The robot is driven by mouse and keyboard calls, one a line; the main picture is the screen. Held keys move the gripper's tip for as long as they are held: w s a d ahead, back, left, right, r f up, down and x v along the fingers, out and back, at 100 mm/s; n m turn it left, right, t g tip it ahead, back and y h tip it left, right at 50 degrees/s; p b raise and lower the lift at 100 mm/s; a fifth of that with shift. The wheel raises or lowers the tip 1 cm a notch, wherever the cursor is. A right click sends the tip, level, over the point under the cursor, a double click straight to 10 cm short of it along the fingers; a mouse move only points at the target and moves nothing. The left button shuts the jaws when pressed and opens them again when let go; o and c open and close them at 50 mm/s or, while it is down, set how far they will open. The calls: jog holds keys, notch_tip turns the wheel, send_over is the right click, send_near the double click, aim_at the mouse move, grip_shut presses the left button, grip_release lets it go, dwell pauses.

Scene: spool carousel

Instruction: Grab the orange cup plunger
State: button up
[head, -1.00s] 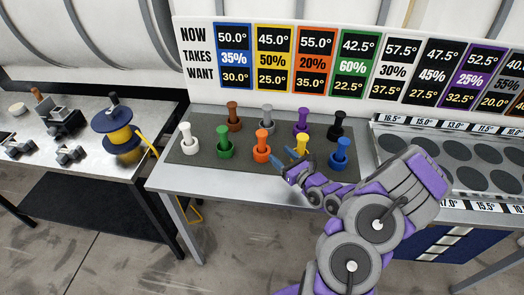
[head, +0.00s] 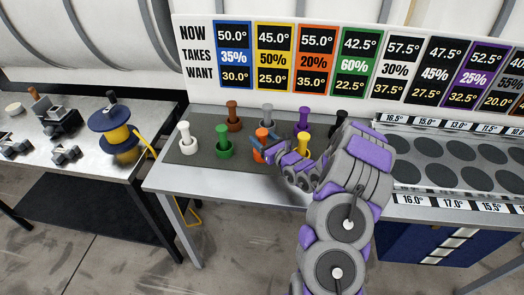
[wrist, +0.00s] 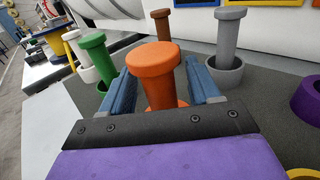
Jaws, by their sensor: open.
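The orange cup plunger (head: 262,134) stands upright on the dark mat (head: 185,157) in the front row, partly hidden behind my gripper in the head view. In the wrist view the orange plunger (wrist: 155,72) rises between my gripper's two blue fingers. My gripper (wrist: 163,88) is open, with one finger on each side of the orange stem and a visible gap at both sides. In the head view my gripper (head: 262,146) is at the orange plunger. The plunger's base is partly hidden by the gripper body in the wrist view.
The green plunger (head: 223,143) stands left of the orange one, the grey plunger (head: 267,118) behind it, and the yellow plunger (head: 303,146) to its right. White, brown, purple and black plungers share the mat. A tray with round wells (head: 440,150) is at right.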

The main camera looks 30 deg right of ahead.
jog(key=shift+c, duration=0.2)
grip_shut()
dwell(0.4)
